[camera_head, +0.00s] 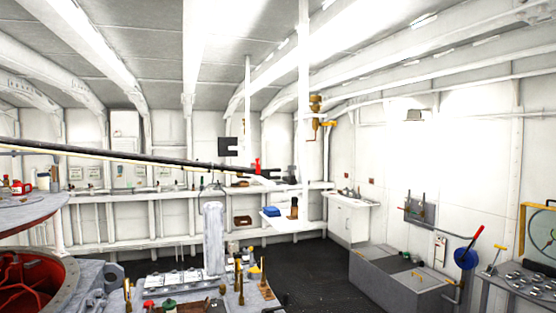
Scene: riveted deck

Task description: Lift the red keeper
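A small upright red piece (257,165), which looks like the red keeper, shows near the right end of a long dark bar (150,159). The bar crosses the view from the left edge and slopes slightly down to the right. At this size I cannot tell whether the red piece touches the bar. Neither of my grippers can be made out in this view, and nothing is seen holding the red piece.
A bench with several small fittings and a white column (214,238) stands in front. A red-lined round opening (25,285) is at lower left. A grey box (400,279) and a blue disc (466,258) with a red handle are at right. Dark floor (315,268) between is clear.

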